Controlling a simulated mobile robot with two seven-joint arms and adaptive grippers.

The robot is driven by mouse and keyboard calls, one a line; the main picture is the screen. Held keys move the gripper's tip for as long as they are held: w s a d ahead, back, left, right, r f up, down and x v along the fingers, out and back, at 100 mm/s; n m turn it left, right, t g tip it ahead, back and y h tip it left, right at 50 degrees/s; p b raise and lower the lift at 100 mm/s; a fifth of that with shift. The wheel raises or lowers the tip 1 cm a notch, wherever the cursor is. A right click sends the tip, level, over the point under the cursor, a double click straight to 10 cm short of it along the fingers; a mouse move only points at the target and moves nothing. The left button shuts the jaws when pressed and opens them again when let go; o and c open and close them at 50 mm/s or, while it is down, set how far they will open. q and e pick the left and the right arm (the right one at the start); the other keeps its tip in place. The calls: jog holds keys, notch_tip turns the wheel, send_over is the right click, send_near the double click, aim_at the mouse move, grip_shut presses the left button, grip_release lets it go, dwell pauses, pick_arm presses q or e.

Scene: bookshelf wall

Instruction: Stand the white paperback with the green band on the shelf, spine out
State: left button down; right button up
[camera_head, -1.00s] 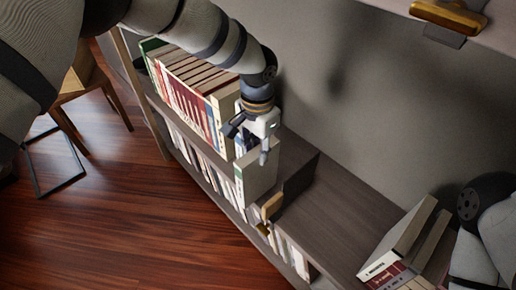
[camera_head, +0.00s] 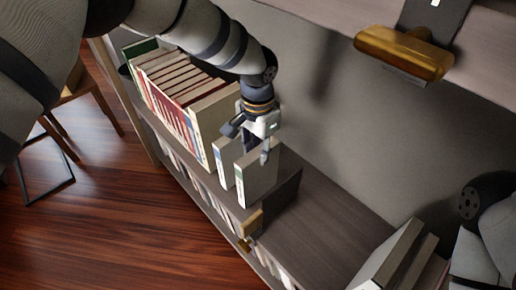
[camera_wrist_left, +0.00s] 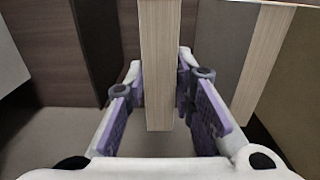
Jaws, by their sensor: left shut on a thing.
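The white paperback with the green band (camera_head: 257,180) is upright at the shelf, its narrow spine facing the room. My left gripper (camera_head: 264,152) is shut on it from above. In the left wrist view, the fingers (camera_wrist_left: 165,95) lie on both sides of the book's pale page edge (camera_wrist_left: 160,60). A pale book with a blue band (camera_head: 224,165) stands just left of it, and a dark bookend (camera_head: 287,190) is just right. I cannot tell whether the paperback's bottom touches the shelf board (camera_head: 330,222). My right gripper is out of view.
A row of books (camera_head: 180,95) fills the shelf's left part. Brass-coloured pieces (camera_head: 250,224) sit at the front edge by the bookend. The board right of the bookend is bare up to leaning books (camera_head: 392,258). A brass fixture (camera_head: 405,52) hangs above.

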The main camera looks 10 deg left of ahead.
pick_arm(q)
jog(key=shift+w+f, duration=0.1)
jog(key=shift+f, duration=0.1)
dwell(0.5)
jog(key=c, duration=1.3)
grip_release()
jog(key=shift+r, duration=0.1)
